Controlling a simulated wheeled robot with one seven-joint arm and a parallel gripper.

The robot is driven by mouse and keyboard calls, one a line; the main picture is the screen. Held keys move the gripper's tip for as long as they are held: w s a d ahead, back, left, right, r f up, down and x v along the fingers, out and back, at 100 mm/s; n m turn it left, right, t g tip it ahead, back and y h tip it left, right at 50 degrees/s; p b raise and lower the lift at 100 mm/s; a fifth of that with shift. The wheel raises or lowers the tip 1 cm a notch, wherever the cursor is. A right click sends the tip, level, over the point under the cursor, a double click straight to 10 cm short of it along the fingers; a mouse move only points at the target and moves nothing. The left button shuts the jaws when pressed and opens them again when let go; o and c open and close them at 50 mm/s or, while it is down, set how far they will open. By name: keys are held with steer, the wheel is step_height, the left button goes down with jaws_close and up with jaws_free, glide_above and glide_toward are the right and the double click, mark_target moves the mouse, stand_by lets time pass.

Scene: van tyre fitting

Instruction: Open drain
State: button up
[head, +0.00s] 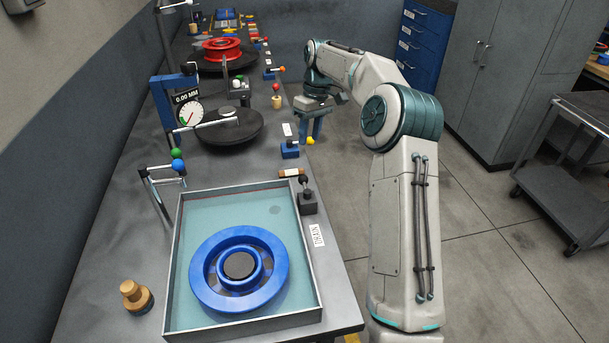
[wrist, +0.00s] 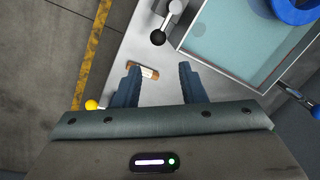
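The drain valve (head: 308,203) is a dark block with a short lever and black ball knob, at the right side of the water tank (head: 318,283). A white DRAIN label (head: 317,236) lies in front of it. The tank holds water, and a blue wheel rim (head: 205,282) lies in it. In the wrist view the black knob (wrist: 158,37) is on a silver rod, beyond my fingertips. My gripper (head: 310,132) is open and empty, behind the valve and apart from it. In the wrist view my gripper (wrist: 158,70) points toward the knob.
A small wood-coloured cylinder with a white band (head: 291,173) lies just behind the valve. A blue block (head: 290,150) and a yellow ball (head: 310,141) are near my gripper. A dial gauge (head: 188,113) stands farther back.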

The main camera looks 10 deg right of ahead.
mark_target(305, 185)
steer(key=f, duration=0.4)
steer(key=a+f, duration=0.1)
steer(key=f, duration=0.4)
steer(key=s+a+f, duration=0.1)
steer(key=f, duration=0.4)
steer(key=shift+p, duration=0.35)
jaws_close()
